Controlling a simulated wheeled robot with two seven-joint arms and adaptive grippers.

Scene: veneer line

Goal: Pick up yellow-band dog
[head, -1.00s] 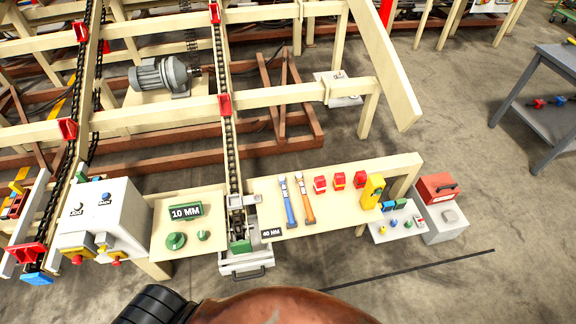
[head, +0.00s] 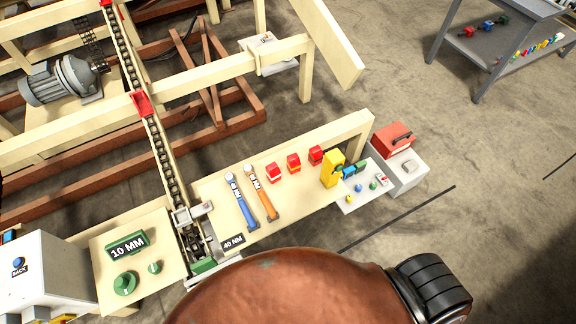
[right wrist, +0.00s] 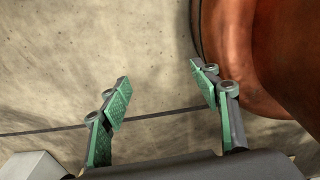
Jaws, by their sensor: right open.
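Three small red dogs stand in a row on the pale bench top (head: 215,195) in the head view. The middle dog (head: 293,163) seems to carry a yellowish band. The left dog (head: 273,172) and the right dog (head: 316,155) have bands too small to tell for sure. My right gripper (right wrist: 160,78) shows in the right wrist view, with its green-padded fingers apart and nothing between them. Bare concrete floor lies beyond the fingers, and no dog shows there. Neither gripper shows in the head view.
Open floor lies to the right.

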